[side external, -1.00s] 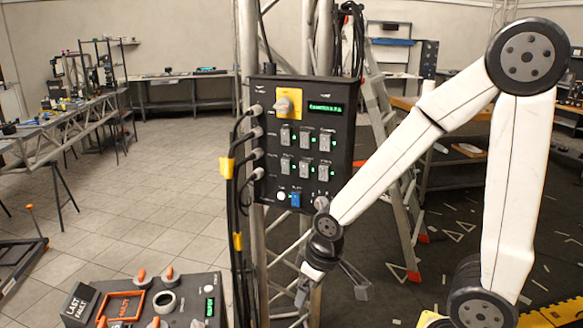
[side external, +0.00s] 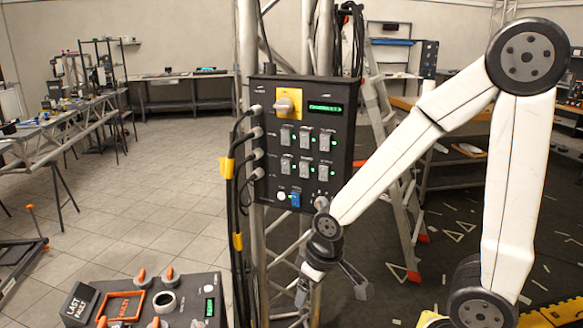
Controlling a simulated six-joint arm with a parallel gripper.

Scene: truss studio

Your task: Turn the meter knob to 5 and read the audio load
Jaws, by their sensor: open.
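A black panel box (side external: 263,95) is mounted on the truss. A small grey knob (side external: 321,203) sits at its lower right, beside my wrist, and is partly covered by it. I cannot read which number it points to. A green display (side external: 325,107) at the upper right of the panel shows text too small to read surely. A larger grey knob (side external: 285,104) is on a yellow plate at the upper left. My gripper (side external: 332,288) is open and empty, below the panel, with its fingers apart and pointing downward.
Several grey switches with green lights fill the panel's middle. Black cables (side external: 231,190) hang on its left. A control console (side external: 75,302) with orange levers stands at the lower left. A ladder (side external: 385,150) stands behind my arm.

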